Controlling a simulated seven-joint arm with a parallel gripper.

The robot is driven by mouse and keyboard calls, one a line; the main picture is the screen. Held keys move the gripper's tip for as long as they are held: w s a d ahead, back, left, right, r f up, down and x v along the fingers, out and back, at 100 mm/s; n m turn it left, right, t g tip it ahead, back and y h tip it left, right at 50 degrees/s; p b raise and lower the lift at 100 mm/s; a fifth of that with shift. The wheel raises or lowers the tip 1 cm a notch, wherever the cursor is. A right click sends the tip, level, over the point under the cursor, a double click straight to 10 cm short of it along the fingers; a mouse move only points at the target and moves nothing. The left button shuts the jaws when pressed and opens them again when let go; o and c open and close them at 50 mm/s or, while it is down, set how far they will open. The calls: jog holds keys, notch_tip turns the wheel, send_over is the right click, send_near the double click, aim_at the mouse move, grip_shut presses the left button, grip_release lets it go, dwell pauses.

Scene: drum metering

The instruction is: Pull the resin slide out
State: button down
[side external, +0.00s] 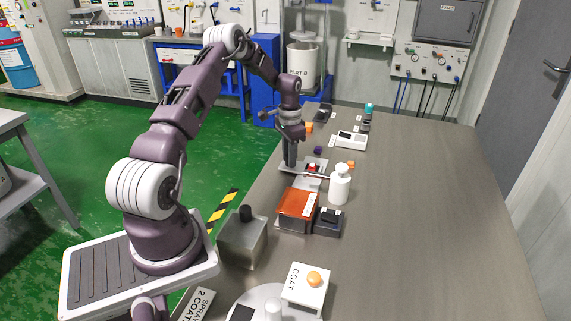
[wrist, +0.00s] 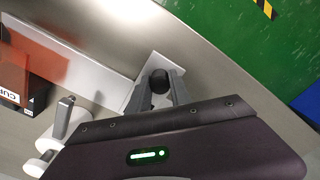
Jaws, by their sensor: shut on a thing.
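My gripper (side external: 290,164) is low over the left edge of the bench, behind the orange-topped box. In the wrist view my gripper (wrist: 156,92) has its two fingers closed on the sides of a round black knob (wrist: 159,80). The knob stands on a small light-grey plate (wrist: 168,63), which looks like the slide; I read no label on it. The near part of the plate is hidden by my fingers and gripper body. In the side view the knob is hidden by my gripper.
The orange-topped box (side external: 297,203) and a white bottle (side external: 340,187) stand close by. A grey box with a black knob (side external: 242,238) and a COAT button box (side external: 305,287) are nearer the camera. A white device (side external: 351,140) is farther back. The bench's right side is clear.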

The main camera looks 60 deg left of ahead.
jog(key=shift+w+a, duration=0.35)
jog(key=shift+w+r, duration=0.1)
jog(key=c, duration=1.2)
grip_release()
notch_tip(320, 180, up, 7)
